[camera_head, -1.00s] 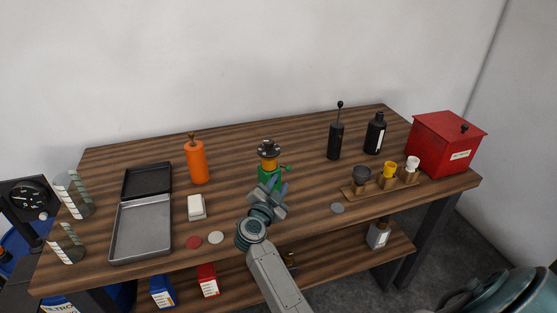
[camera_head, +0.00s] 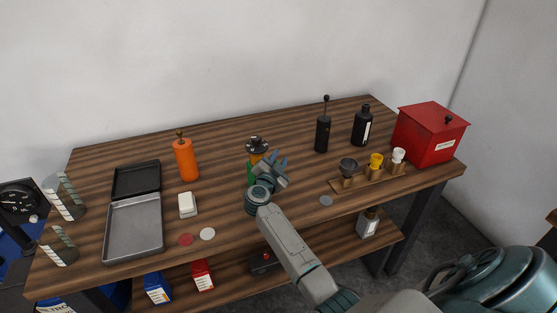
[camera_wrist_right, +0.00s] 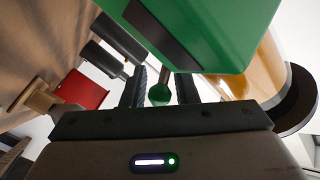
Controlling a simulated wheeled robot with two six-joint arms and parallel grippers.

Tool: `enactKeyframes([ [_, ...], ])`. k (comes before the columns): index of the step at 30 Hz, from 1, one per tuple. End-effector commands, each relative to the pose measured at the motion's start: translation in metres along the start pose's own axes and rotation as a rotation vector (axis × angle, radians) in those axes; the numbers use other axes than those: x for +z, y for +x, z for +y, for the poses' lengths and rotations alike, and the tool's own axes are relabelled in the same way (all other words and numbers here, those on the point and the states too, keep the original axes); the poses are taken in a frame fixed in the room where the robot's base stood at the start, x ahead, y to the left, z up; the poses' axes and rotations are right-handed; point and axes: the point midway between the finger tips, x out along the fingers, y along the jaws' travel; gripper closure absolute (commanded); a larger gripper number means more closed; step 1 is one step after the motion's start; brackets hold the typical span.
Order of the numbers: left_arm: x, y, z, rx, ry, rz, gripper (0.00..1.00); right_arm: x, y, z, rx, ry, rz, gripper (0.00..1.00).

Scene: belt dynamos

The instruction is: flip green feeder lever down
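The feeder, with a green body (camera_head: 251,179), an amber middle and a dark round top, stands at the middle of the table. My right gripper (camera_head: 279,170) is at its right side, partly covering its body. In the right wrist view, the green body (camera_wrist_right: 205,30) fills the top. The green lever's ball knob (camera_wrist_right: 159,94) sticks out between the two dark fingers of my right gripper (camera_wrist_right: 160,88). Gaps show on both sides of the knob, so the gripper is open around it. In the head view the lever is hidden by the gripper. My left gripper is out of view.
An orange bottle (camera_head: 186,160) and a white block (camera_head: 187,205) stand left of the feeder, with an open grey tray (camera_head: 134,228) further left. A black lever post (camera_head: 322,134), a black bottle (camera_head: 361,127), a wooden cup rack (camera_head: 361,183) and a red box (camera_head: 429,135) are right.

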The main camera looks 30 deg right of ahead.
Motion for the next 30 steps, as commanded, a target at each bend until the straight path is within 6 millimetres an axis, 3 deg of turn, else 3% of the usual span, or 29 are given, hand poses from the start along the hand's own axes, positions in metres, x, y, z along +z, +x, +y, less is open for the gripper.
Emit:
enactKeyframes([
  [1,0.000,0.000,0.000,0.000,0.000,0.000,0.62,0.000,0.000,0.000,0.000,0.000,0.000,0.73],
  [5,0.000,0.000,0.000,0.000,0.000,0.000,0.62,0.000,0.000,0.000,0.000,0.000,0.000,0.99],
  [6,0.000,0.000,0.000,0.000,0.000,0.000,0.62,0.000,0.000,0.000,0.000,0.000,0.000,1.00],
  [11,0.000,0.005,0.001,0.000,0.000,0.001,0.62,0.002,-0.001,0.002,-0.005,0.010,0.006,1.00],
  [24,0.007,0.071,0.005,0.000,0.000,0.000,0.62,0.013,-0.003,0.015,-0.116,0.236,0.140,1.00],
  [30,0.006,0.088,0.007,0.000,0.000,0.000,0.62,0.013,-0.004,0.016,-0.152,0.310,0.182,1.00],
])
